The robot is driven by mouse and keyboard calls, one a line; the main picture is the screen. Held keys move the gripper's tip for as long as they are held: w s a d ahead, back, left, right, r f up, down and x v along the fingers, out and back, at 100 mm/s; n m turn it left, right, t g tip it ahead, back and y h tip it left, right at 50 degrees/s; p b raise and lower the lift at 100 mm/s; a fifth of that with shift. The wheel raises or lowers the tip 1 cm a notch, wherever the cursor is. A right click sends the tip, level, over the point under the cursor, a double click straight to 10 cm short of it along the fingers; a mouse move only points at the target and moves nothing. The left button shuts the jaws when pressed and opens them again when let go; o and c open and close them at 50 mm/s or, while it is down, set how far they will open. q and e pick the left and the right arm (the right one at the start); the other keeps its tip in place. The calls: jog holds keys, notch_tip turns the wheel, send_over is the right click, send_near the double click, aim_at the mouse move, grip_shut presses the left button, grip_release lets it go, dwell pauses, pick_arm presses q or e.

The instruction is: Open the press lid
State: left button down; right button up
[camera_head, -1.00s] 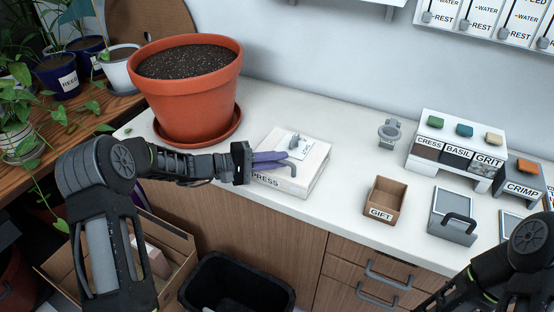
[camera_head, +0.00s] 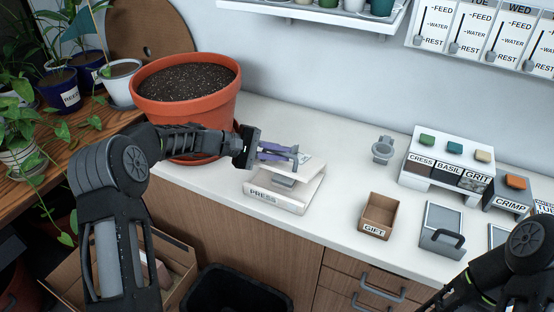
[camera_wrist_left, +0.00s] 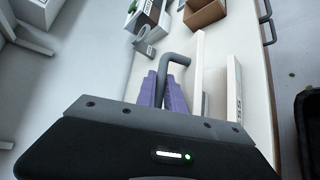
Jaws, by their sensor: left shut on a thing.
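The white press (camera_head: 277,198) sits on the counter with its label facing front. Its lid (camera_head: 310,172) is raised off the base, leaving a gap in front. My left gripper (camera_head: 295,154) is shut on the lid's grey handle, above the press. The left wrist view shows the purple fingers (camera_wrist_left: 163,92) at the bent grey handle (camera_wrist_left: 174,62), with the lid (camera_wrist_left: 197,78) and base (camera_wrist_left: 234,90) apart. Part of my right arm is at the lower right; its gripper is out of view.
A large terracotta pot (camera_head: 186,108) stands close behind my left forearm. A gift box (camera_head: 379,215), a grey ring stand (camera_head: 383,150), a labelled rack (camera_head: 447,165) and a grey-handled tray (camera_head: 442,228) stand to the right. The counter between press and gift box is clear.

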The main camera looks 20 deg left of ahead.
pick_arm(q)
jog(key=shift+w+d+r+b, duration=0.15)
jog(key=shift+w+r, duration=0.55)
jog(key=shift+w+d+r+b, duration=0.1)
jog(key=shift+w+r+b, duration=0.05)
jog(key=shift+w+r, duration=0.55)
pick_arm(e)
jog(key=shift+f, duration=0.2)
jog(key=shift+c, duration=0.6)
